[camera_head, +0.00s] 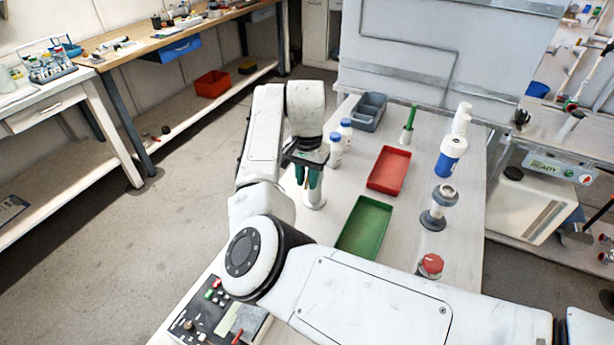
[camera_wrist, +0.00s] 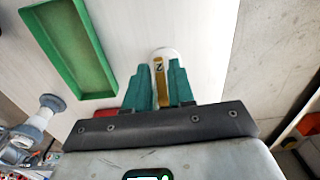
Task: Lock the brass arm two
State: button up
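A brass arm (camera_wrist: 159,82) marked 2 lies on a rounded white post top (camera_wrist: 162,52) in the wrist view. The white post (camera_head: 314,199) stands on the table's left side in the head view, but its brass arm is hidden there. My gripper (camera_wrist: 160,72) has green fingers, one on each side of the brass arm. In the head view my gripper (camera_head: 308,184) points down right over the post. The gap between the fingers is narrow. I cannot tell whether they press on the brass arm or only flank it.
A green tray (camera_head: 343,247) and a red tray (camera_head: 371,183) lie to the right of the post. White bottles with blue caps (camera_head: 346,124) stand close behind my gripper. A grey flanged fitting (camera_head: 433,219) and a red-topped knob (camera_head: 430,264) stand further right. A control panel (camera_head: 196,318) is at the front.

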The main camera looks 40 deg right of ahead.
grip_shut()
jog(key=shift+f+t+h, duration=0.25)
jog(key=shift+t+h, duration=0.15)
jog(key=shift+h, duration=0.9)
jog(key=shift+o, duration=1.5)
grip_release()
